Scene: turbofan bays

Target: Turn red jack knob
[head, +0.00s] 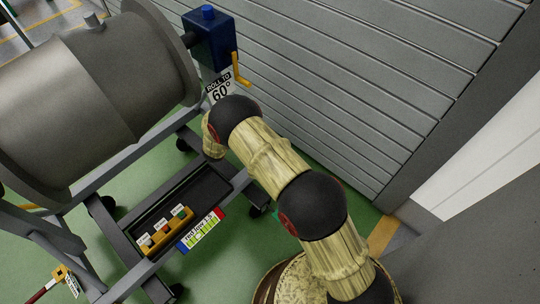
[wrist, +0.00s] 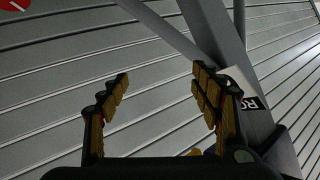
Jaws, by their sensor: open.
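A yellow block (head: 168,231) with several small labelled knobs sits in the dark tray of the engine stand in the head view. In the head view my gripper is hidden behind my arm, up and right of the block. The knobs do not show in the wrist view.
A large grey engine cylinder (head: 85,85) lies on the stand (head: 125,160). A blue box (head: 208,38) with a yellow crank (head: 239,72) is at its end, above a "ROLL TO 60°" sign (head: 222,90). The slatted wall (head: 350,80) is close behind.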

